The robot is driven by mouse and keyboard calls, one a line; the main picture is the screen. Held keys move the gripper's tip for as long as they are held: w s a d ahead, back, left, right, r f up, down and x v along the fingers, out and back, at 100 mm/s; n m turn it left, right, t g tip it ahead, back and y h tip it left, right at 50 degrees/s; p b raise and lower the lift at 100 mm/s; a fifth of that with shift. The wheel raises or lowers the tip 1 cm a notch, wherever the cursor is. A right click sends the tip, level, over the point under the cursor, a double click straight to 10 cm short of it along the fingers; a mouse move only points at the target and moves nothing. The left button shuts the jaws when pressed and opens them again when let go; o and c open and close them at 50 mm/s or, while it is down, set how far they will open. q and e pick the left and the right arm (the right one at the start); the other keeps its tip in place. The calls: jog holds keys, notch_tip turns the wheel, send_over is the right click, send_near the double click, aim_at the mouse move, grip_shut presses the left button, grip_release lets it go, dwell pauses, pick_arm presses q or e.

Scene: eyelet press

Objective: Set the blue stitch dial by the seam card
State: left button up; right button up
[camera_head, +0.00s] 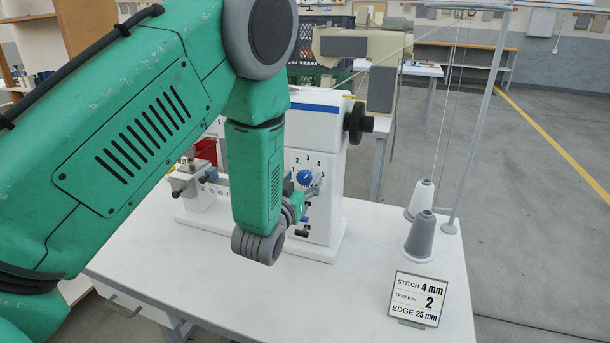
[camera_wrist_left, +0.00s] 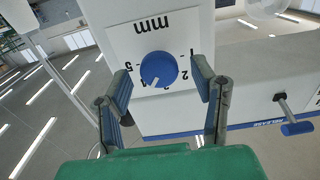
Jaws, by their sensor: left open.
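The blue stitch dial (camera_head: 305,177) is on the white front of the machine, with numerals around it. In the left wrist view the dial (camera_wrist_left: 158,65) appears upside down under "mm". Its white mark points down and slightly left, past the 2 towards the middle numerals; the exact number is unclear. The seam card (camera_head: 416,299) stands at the table's front right and reads stitch 4 mm, tension 2, edge 25 mm. My left gripper (camera_head: 303,190) is open at the dial. In the wrist view its fingers (camera_wrist_left: 162,82) are on either side of the dial, with gaps. My right gripper is out of view.
Grey and white thread cones (camera_head: 420,238) stand right of the machine by a thin thread stand (camera_head: 470,130). A black handwheel (camera_head: 357,123) juts from the machine's right side. A blue-tipped release lever (camera_wrist_left: 297,128) shows in the wrist view.

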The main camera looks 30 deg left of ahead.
pick_arm(q)
jog(key=shift+x, duration=0.95)
grip_shut()
jog(key=shift+d+m, duration=0.1)
jog(key=shift+m, duration=0.7)
grip_release()
